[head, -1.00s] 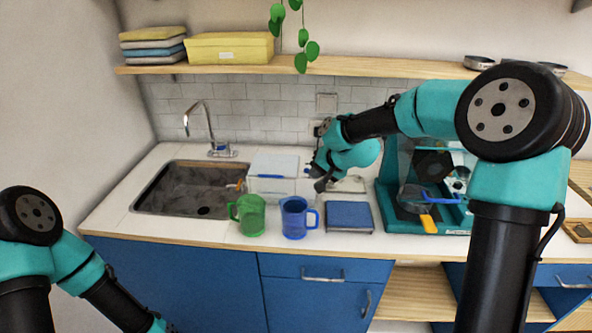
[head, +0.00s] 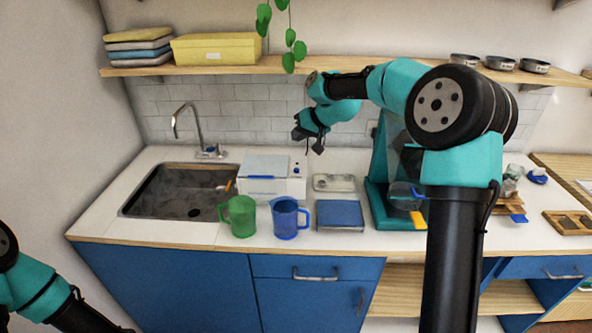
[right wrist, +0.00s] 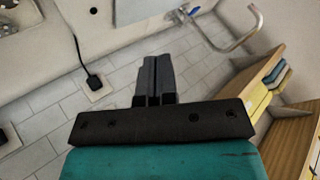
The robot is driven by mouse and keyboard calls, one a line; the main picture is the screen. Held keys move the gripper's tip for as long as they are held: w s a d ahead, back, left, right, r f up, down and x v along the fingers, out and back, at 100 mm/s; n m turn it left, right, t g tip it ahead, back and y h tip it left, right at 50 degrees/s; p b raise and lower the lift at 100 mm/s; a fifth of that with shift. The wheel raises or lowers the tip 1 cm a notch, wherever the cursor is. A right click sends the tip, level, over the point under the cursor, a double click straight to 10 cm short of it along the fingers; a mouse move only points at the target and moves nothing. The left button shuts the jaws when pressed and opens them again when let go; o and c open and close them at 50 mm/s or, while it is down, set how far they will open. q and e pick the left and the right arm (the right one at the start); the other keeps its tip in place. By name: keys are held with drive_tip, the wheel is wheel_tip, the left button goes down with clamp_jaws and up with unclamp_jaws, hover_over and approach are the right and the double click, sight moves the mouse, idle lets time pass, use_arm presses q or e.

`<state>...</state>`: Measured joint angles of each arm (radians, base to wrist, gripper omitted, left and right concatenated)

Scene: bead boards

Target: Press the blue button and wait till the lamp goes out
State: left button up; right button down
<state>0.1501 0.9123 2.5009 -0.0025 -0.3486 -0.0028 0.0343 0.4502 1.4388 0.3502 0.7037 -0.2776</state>
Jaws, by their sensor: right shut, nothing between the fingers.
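A white box (head: 297,186) with a grey lid stands on the counter right of the sink. A small blue spot, which looks like the blue button (head: 297,170), is on its right part. A tiny dark dot shows just above it; I cannot tell whether this is the lamp or whether it is lit. My right gripper (head: 309,144) is above and behind the box's right end, apart from it. In the right wrist view its fingers (right wrist: 155,77) are shut and empty. My left arm shows at the lower left; its gripper is out of view.
A green mug (head: 240,217) and a blue mug (head: 287,219) stand in front of the box. A blue-topped scale (head: 340,214) and a metal tray (head: 334,183) are to the right, then a teal machine (head: 378,190). A wooden shelf (head: 230,68) runs above.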

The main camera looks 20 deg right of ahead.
sight(298, 169)
drive_tip(key=shift+f, duration=4.4)
drive_tip(key=shift+f, duration=0.15)
drive_tip(key=shift+f, duration=0.25)
drive_tip(key=shift+f, duration=0.4)
drive_tip(key=shift+r, duration=0.85)
drive_tip(key=shift+r, duration=2.5)
